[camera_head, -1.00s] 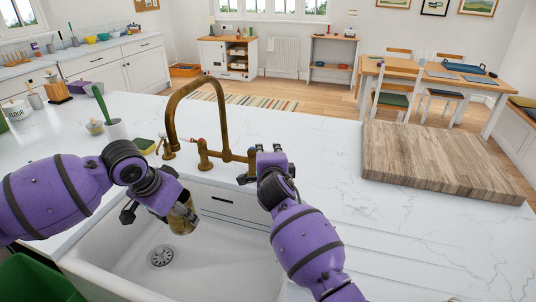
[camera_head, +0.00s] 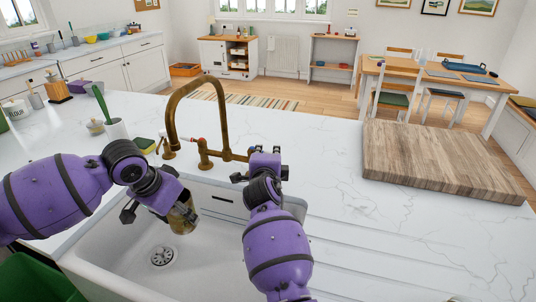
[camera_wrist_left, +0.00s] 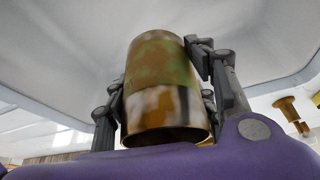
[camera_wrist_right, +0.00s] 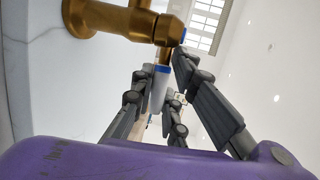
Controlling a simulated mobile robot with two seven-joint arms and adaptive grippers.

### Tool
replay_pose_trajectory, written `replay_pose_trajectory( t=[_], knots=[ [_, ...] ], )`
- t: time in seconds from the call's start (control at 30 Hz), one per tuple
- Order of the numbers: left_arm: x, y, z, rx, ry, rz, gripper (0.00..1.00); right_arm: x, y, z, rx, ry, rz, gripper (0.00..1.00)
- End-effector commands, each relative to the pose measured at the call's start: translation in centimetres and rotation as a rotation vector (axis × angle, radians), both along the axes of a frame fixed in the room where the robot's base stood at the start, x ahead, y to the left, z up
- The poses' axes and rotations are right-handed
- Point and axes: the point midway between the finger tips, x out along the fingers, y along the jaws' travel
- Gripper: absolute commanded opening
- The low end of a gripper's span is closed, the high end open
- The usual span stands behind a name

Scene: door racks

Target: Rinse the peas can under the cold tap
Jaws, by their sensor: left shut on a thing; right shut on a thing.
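The peas can (camera_head: 183,218), brown and green with a worn label, is gripped in my left gripper (camera_head: 167,208), above the white sink (camera_head: 122,250). The left wrist view shows the can (camera_wrist_left: 160,85) between the fingers. The brass tap (camera_head: 222,105) arches behind the sink. A pale lever with a blue end (camera_wrist_right: 158,88) shows in the right wrist view beside a brass valve (camera_wrist_right: 140,22). My right gripper (camera_wrist_right: 157,95) is shut on this lever. In the head view my right gripper (camera_head: 264,160) hides the lever. I see no water stream.
A wooden board (camera_head: 440,160) lies on the counter to the right. The counter right of the sink is clear up to the board.

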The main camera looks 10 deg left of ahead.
Motion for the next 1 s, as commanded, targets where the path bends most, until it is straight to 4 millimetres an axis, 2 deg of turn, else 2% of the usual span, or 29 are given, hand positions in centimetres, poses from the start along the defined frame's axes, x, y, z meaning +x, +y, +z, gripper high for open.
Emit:
replay_pose_trajectory(
  t=[0.03, 0.33, 0.37, 0.5, 0.83, 1.0],
  knots=[
    [0.0, 0.0, 0.2, 0.000, -0.003, 0.000, 0.26, 0.0, 0.2, 1.0, 0.000, -0.014, 0.001, 0.00],
    [0.0, 0.0, 0.2, -0.001, -0.003, 0.000, 0.26, 0.0, 0.1, 0.8, -0.006, -0.013, -0.001, 0.00],
    [0.0, 0.0, 0.2, 0.000, -0.002, 0.000, 0.26, 0.0, 0.1, 0.8, -0.006, -0.013, -0.001, 0.15],
    [0.0, 0.0, 0.2, 0.000, -0.002, 0.000, 0.26, 0.0, 0.1, 0.6, -0.006, -0.010, -0.002, 0.33],
    [0.0, 0.0, 0.1, 0.000, -0.001, 0.000, 0.26, -0.1, 0.1, 0.3, -0.004, -0.003, -0.003, 0.33],
    [0.0, 0.0, 0.1, 0.000, -0.001, 0.000, 0.26, -0.1, 0.2, 2.3, 0.000, -0.005, -0.003, 0.33]
  ],
)
